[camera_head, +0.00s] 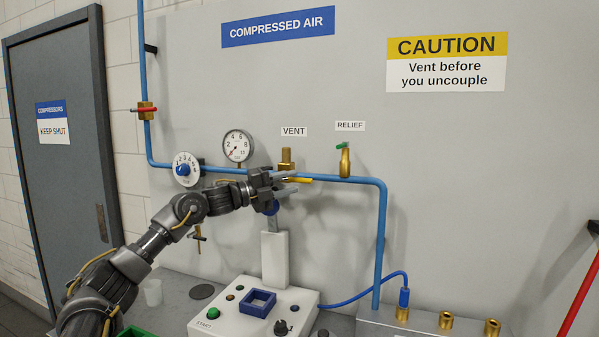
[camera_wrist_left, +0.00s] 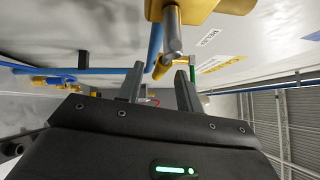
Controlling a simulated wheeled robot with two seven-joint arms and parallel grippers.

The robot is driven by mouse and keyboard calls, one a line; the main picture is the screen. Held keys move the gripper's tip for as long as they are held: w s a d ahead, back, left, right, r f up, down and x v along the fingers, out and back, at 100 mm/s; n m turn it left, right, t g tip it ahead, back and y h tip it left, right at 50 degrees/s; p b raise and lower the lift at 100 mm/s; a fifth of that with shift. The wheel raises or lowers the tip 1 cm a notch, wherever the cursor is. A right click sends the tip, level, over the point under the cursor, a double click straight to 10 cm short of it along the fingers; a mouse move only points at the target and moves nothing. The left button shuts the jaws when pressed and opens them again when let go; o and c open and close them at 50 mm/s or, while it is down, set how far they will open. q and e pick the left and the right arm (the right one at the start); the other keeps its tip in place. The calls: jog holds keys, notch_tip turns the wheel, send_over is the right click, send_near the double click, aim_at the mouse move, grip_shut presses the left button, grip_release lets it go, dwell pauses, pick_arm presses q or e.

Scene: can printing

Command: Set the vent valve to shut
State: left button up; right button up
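The vent valve (camera_head: 286,160) is a brass fitting on the blue pipe under the VENT label. Brass parts of a valve (camera_wrist_left: 200,6) and a grey stem show just beyond the tips. I cannot tell whether a finger touches the lever. My right gripper is not in view.
The relief valve (camera_head: 345,160) with a green lever is right of the vent valve. A pressure gauge (camera_head: 237,146) and a white dial (camera_head: 186,168) are to the left. A white machine (camera_head: 252,312) with a post stands below.

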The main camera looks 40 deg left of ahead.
aim_at(295, 181)
pick_arm(q)
jog(key=shift+p+x, duration=0.55)
jog(key=shift+x, duration=1.15)
grip_shut()
